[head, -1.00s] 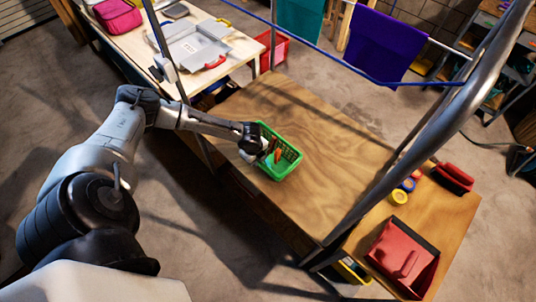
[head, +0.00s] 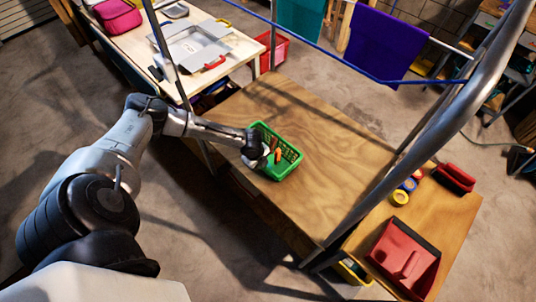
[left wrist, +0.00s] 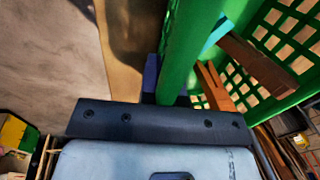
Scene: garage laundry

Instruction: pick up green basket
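The green basket (head: 290,165) is a small open-mesh basket at the left edge of the wooden tabletop (head: 325,150). It holds orange-brown pegs (head: 277,156) and something teal. My left gripper (head: 262,157) is at the basket's left side. In the left wrist view, the basket's green wall (left wrist: 190,45) runs down between the fingers (left wrist: 168,85), a bluish finger close against its left side. The gripper looks shut on this wall; the fingertips are largely hidden. Whether the basket touches the table is hard to tell. My right gripper is not in view.
A metal rack frame (head: 440,115) stands over the table, with a purple cloth (head: 375,45) and a teal cloth (head: 300,20) hanging. A red dustpan (head: 405,255), a red brush (head: 455,178) and coloured rolls (head: 400,197) lie at right. The middle of the tabletop is clear.

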